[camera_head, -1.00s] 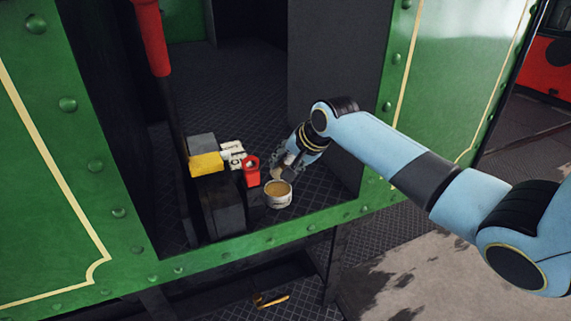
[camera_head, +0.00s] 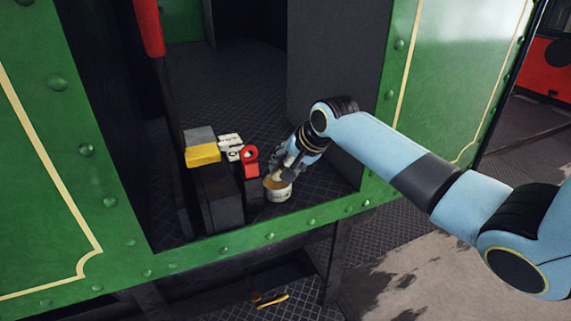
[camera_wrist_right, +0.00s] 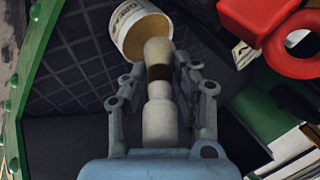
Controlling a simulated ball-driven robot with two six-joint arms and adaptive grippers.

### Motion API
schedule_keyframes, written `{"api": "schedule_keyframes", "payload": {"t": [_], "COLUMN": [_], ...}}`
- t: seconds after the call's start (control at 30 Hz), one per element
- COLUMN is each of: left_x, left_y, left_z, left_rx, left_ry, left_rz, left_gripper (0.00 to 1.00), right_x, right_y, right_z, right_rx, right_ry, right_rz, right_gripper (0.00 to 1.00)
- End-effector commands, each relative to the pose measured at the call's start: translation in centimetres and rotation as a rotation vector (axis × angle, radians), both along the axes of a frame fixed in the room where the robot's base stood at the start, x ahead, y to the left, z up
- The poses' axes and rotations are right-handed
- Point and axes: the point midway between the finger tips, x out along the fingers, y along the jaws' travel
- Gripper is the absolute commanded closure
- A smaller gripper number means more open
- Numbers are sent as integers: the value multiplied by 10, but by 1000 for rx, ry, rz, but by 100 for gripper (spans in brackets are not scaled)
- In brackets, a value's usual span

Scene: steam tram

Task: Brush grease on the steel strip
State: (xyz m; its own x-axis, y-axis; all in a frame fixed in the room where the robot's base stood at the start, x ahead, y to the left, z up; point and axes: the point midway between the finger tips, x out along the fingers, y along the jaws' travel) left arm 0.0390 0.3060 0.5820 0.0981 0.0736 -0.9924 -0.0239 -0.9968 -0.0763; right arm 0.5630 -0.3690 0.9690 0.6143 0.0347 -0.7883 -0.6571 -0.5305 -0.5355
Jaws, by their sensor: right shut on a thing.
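My right gripper (camera_head: 287,172) is shut on a brush (camera_wrist_right: 157,92) with a pale body and a dark brown band, directly over the tin. It also shows in the right wrist view (camera_wrist_right: 160,82). The brush's far end overlaps the open tin (camera_wrist_right: 139,36), which holds tan grease; I cannot tell whether it touches the grease. In the head view the white tin (camera_head: 278,195) stands on the dark patterned floor of the green doorway, partly hidden by the gripper. I cannot make out the steel strip. My left gripper is not in view.
Left of the tin are a red object (camera_head: 250,163), white boxes (camera_head: 231,146), a yellow block (camera_head: 203,154) and a dark box (camera_head: 222,205). A red post (camera_head: 149,28) rises at left. The green riveted sill (camera_head: 247,242) borders the floor; the floor behind is clear.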

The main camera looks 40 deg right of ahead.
Motion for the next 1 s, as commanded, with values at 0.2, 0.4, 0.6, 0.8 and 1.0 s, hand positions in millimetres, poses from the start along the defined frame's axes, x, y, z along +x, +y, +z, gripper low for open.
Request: {"api": "schedule_keyframes", "payload": {"t": [0.2,0.4,0.6,0.8,1.0], "left_x": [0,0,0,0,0], "left_y": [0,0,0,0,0], "left_z": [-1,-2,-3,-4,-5], "left_rx": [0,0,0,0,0], "left_ry": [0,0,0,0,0], "left_rz": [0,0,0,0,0], "left_gripper": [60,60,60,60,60], "right_x": [0,0,0,0,0], "right_y": [0,0,0,0,0], "right_z": [-1,-4,-6,-9,-11], "right_rx": [0,0,0,0,1], "right_ry": [0,0,0,0,1], "right_rz": [0,0,0,0,1], "right_gripper": [100,100,100,100,100]}}
